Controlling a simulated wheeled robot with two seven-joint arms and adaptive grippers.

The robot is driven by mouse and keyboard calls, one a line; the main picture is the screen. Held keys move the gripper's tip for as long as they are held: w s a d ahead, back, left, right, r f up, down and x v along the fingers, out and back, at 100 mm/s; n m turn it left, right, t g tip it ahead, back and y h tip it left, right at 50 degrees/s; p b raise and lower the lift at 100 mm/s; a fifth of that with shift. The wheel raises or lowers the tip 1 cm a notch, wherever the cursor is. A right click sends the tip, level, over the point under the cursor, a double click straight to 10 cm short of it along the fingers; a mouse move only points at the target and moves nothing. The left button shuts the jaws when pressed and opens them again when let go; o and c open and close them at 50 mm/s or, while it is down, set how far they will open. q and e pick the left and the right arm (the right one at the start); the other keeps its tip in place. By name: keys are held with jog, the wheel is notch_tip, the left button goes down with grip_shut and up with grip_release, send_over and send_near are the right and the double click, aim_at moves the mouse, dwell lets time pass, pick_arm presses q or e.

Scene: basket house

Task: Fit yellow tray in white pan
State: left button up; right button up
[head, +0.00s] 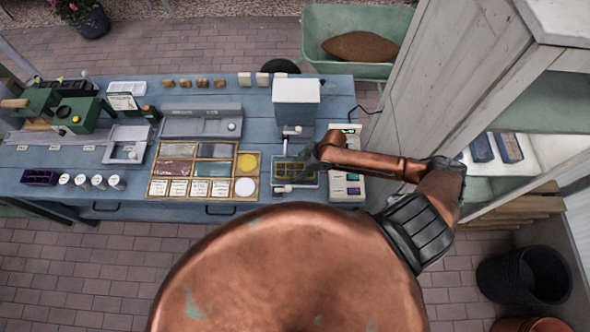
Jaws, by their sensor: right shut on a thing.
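The yellow tray (290,169) is a small dark-yellow, gridded piece below the white-topped press on the bench. My right gripper (312,160) reaches in from the right and is shut at the tray's right edge, partly covering it. The white pan (296,186) shows as a pale rim around and in front of the tray. I cannot tell whether the tray rests inside the pan or is held just above it. My left gripper is not in view.
The press (296,92) stands close behind the pan. A white device with colored buttons (349,187) is right of it. A wooden organizer (205,170) with yellow and white discs is left. A white cabinet (455,75) stands right of the bench.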

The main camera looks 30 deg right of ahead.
jog(key=shift+f+b, duration=0.35)
jog(key=shift+f, duration=0.25)
dwell(1.0)
jog(key=o, duration=1.4)
jog(key=shift+f, duration=0.1)
jog(key=o, duration=0.5)
jog(key=shift+r+p, duration=3.9)
jog(key=shift+r, duration=0.2)
